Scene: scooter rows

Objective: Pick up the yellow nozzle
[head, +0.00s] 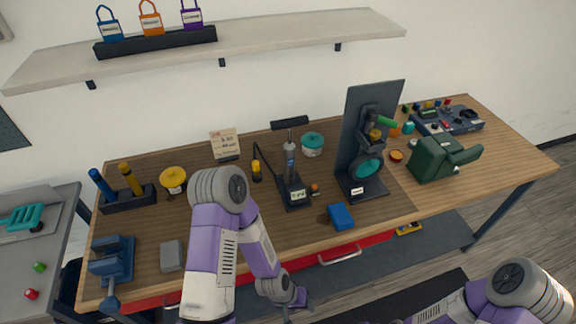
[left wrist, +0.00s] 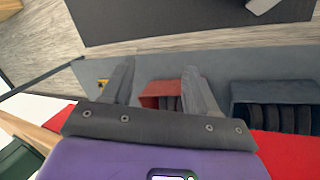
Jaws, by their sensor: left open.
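The small yellow nozzle (head: 257,172) with a dark top stands on the wooden workbench, at the end of the black hose. It is just left of the grey pump (head: 290,165), which has a black base with a small display. My left gripper (head: 295,303) is low in front of the bench's front edge, well below and apart from the nozzle, partly hidden by its own wrist. In the left wrist view its two fingers (left wrist: 160,82) are apart with nothing between them, and the nozzle does not show there. My right arm shows at bottom right; its gripper is out of the frame.
A blue box (head: 341,216), a black stand (head: 365,150), a yellow round lid (head: 173,179) and a teal-lidded tub (head: 313,143) are on the bench. Below it are a red bin (left wrist: 150,90) and a yellow item (head: 408,229). Bare wood lies in front of the pump.

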